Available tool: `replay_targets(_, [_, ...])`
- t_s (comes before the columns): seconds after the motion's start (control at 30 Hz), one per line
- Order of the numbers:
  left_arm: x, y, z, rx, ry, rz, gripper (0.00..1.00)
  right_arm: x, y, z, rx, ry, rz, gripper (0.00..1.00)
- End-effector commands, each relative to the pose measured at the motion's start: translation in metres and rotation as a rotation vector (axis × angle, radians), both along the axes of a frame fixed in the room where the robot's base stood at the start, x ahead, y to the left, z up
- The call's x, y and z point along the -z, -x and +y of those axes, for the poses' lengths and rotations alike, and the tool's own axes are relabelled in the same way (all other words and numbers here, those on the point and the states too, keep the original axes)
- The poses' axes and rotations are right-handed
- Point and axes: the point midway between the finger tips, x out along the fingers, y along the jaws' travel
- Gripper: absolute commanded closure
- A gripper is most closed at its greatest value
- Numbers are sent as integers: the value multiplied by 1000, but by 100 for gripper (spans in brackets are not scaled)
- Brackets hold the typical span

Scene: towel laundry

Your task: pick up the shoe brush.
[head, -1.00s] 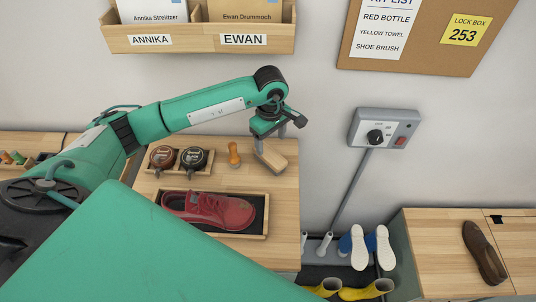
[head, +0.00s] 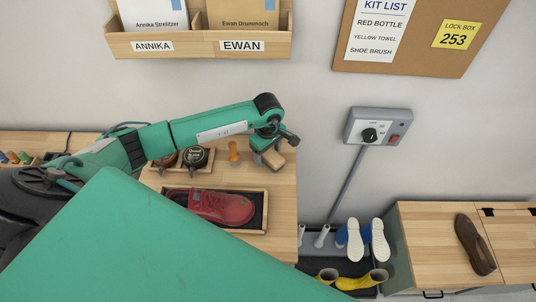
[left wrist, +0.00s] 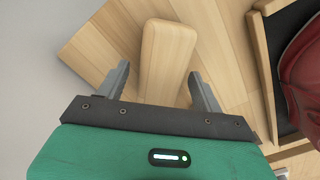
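The shoe brush (head: 277,158) is a light wooden block near the right edge of the wooden bench, partly hidden by my left gripper (head: 268,150) in the head view. In the left wrist view, the brush's smooth wooden top (left wrist: 167,50) runs lengthwise between the two fingers of my left gripper (left wrist: 159,70). The fingers are apart, with a gap visible on each side of the brush. The bristles are hidden. My right gripper is not in view.
An orange-brown wooden peg-like object (head: 234,152) and a tray with a dark-lidded jar (head: 195,157) stand left of the brush. A red shoe (head: 222,206) lies in a tray (head: 262,228) in front. The wall (head: 330,110) is behind the bench.

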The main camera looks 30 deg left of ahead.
Motion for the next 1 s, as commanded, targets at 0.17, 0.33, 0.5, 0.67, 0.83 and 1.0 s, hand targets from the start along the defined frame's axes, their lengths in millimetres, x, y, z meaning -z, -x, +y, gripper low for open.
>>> replay_targets(0.17, [0, 0, 0, 0, 0, 0, 68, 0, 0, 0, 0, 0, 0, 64])
replay_targets(0.33, [-1, 0, 0, 0, 0, -1, 85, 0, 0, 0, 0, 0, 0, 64])
replay_targets(0.5, [-1, 0, 0, 0, 0, -1, 85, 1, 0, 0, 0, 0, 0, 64])
replay_targets(0.67, [-2, 1, -1, 1, 0, -1, 85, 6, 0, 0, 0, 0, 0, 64])
replay_targets(0.83, [-10, 2, -1, 1, -1, -4, 85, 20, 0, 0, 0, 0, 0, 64])
replay_targets(1.0, [-45, 2, -1, 2, -1, -7, 85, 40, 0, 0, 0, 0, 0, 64])
